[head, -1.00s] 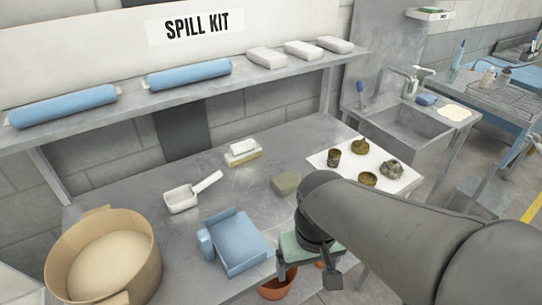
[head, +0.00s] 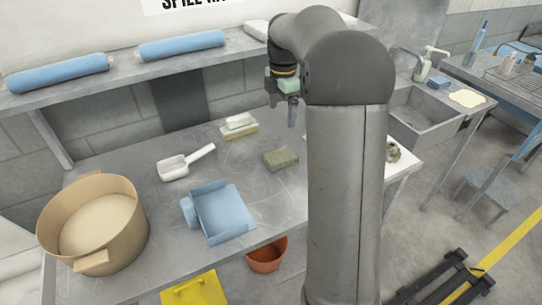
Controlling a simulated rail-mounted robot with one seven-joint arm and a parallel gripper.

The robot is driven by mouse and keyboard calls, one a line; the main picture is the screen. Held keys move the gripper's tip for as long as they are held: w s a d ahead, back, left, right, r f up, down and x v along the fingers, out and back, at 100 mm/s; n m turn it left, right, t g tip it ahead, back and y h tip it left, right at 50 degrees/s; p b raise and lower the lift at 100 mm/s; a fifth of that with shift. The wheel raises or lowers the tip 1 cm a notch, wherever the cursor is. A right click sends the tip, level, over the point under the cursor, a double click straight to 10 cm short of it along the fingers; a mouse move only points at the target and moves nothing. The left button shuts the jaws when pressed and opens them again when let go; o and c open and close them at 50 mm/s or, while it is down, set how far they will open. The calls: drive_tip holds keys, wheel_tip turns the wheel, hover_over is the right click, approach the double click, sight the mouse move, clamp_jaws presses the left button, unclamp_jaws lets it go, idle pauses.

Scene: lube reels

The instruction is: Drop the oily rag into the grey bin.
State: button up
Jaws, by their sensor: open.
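My gripper (head: 282,105) is open and points down above the back of the steel table, in front of the shelf. Nothing shows between its fingers. A crumpled grey-green lump (head: 393,151), possibly the oily rag, shows at the right edge of my arm. It lies on a white sheet (head: 402,166) that my arm mostly hides. I cannot tell for sure that the lump is a rag. No grey bin can be made out in this view.
The table (head: 150,225) holds a tub of granules (head: 130,225), a white scoop (head: 173,168), a blue dustpan (head: 222,210), a brush (head: 240,128) and a green-grey block (head: 281,158). An orange pot (head: 267,258) and a yellow object (head: 190,290) sit below. A sink (head: 425,120) is right.

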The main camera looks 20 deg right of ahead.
drive_tip(key=p, duration=0.1)
hover_over(281, 155)
drive_tip(key=f, duration=1.1)
drive_tip(key=shift+s+a, duration=0.15)
drive_tip(key=shift+s, duration=0.05)
drive_tip(key=shift+w+f+p, duration=0.15)
drive_tip(key=shift+f+p, duration=0.8)
drive_tip(key=shift+f, duration=2.2)
drive_tip(key=c, duration=1.2)
drive_tip(key=shift+o, duration=0.2)
drive_tip(key=shift+r, duration=0.1)
